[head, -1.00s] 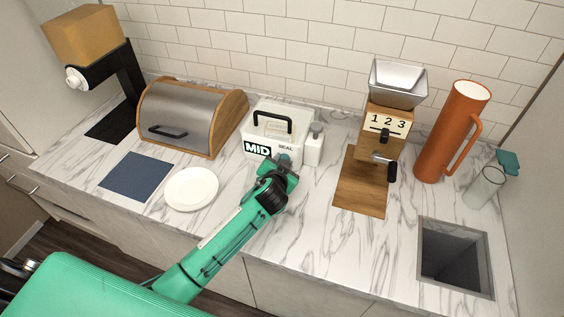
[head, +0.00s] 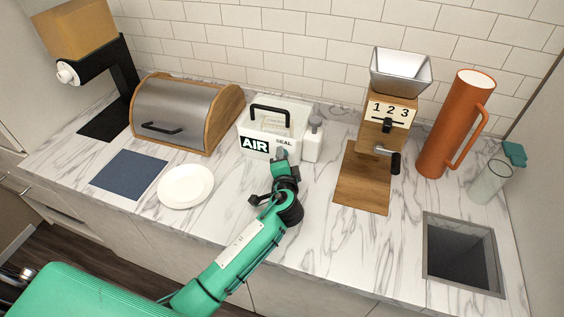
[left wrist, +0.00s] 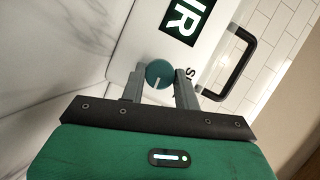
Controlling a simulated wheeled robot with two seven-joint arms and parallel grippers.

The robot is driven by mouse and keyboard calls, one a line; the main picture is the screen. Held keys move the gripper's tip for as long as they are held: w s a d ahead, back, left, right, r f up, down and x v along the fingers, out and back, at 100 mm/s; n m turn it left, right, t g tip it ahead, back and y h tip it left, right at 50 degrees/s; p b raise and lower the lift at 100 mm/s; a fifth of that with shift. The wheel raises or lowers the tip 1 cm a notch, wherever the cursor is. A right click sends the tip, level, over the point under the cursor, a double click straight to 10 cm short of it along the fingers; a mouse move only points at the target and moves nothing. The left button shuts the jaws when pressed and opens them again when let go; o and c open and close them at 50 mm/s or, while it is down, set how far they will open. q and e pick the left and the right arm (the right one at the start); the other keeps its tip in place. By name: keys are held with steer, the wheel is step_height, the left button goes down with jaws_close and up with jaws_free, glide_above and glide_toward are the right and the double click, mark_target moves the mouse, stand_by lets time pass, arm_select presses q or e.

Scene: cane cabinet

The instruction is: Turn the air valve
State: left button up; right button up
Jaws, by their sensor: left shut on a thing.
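The white sealing box (head: 248,133) stands on the counter against the tiled wall. It has a black handle on top and its label panel (head: 255,145) reads AIR, with SEAL printed beside it. In the head view the wrist partly hides the valve. My right gripper is out of view.
A white plate (head: 187,186), a blue mat (head: 128,174) and a bread box (head: 180,112) lie to the left. A wooden grinder (head: 384,140), an orange pitcher (head: 455,125), a glass jar (head: 490,182) and a square opening (head: 462,252) are to the right.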

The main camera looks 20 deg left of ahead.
arm_select(q)
steer(key=shift+m, duration=0.4)
steer(key=o, duration=1)
steer(key=shift+d, duration=0.1)
steer(key=shift+c, duration=0.2)
steer(key=shift+s, duration=0.1)
steer(key=b+v, duration=0.2)
steer(key=v, duration=0.4)
steer(key=b+v, duration=0.2)
steer(key=v, duration=0.4)
steer(key=shift+s+d+f, duration=0.2)
steer(key=shift+s, duration=0.15)
steer(key=shift+s+d+r, duration=0.1)
steer(key=shift+s, duration=0.35)
